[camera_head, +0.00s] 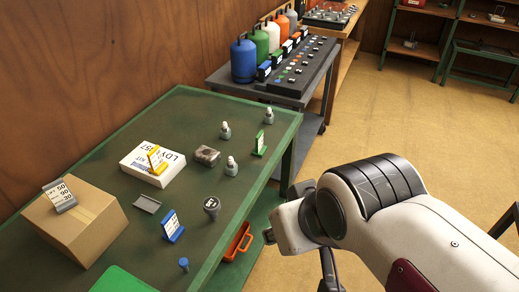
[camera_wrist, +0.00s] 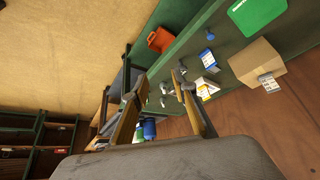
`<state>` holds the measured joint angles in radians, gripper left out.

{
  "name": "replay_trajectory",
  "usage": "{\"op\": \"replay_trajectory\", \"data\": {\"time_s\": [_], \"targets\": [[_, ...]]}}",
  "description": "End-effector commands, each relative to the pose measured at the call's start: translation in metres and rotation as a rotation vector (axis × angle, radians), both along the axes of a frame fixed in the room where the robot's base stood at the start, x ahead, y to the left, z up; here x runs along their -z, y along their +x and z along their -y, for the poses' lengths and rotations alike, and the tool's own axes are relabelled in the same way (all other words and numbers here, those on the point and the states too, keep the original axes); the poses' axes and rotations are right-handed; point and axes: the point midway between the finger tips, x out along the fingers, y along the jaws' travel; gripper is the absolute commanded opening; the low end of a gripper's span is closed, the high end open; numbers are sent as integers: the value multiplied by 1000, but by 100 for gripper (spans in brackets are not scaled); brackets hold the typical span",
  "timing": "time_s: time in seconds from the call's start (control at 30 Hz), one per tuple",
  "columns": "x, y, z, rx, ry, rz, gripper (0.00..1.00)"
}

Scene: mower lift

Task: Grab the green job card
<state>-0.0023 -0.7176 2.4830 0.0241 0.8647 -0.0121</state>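The green job card (camera_head: 259,143) is a small upright card with a white face and green frame. It stands on the green workbench (camera_head: 190,97) near its right edge in the head view. I cannot make it out clearly in the wrist view. My gripper (camera_wrist: 159,76) shows in the wrist view with its two fingers spread apart and nothing between them. In the head view my arm is in front and to the right of the bench, off the bench top, apart from the card.
The bench also holds a yellow card (camera_head: 157,159), a blue card (camera_head: 172,226), a grey card (camera_head: 59,195) on a cardboard box (camera_head: 84,232), and metal fittings such as one (camera_head: 231,166) near the green card. A cart (camera_head: 226,82) with coloured bottles stands behind. Open floor lies right.

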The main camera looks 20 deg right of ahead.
Motion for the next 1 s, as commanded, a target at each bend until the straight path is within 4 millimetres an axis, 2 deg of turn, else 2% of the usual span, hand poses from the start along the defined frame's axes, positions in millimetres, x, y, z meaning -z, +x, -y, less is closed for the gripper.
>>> {"op": "replay_trajectory", "data": {"time_s": [0.17,0.5,1.0], "targets": [[-9,32,-11,-12,35,36,27],[-29,117,-33,-16,120,147,27],[-40,243,-44,48,198,311,27]]}}
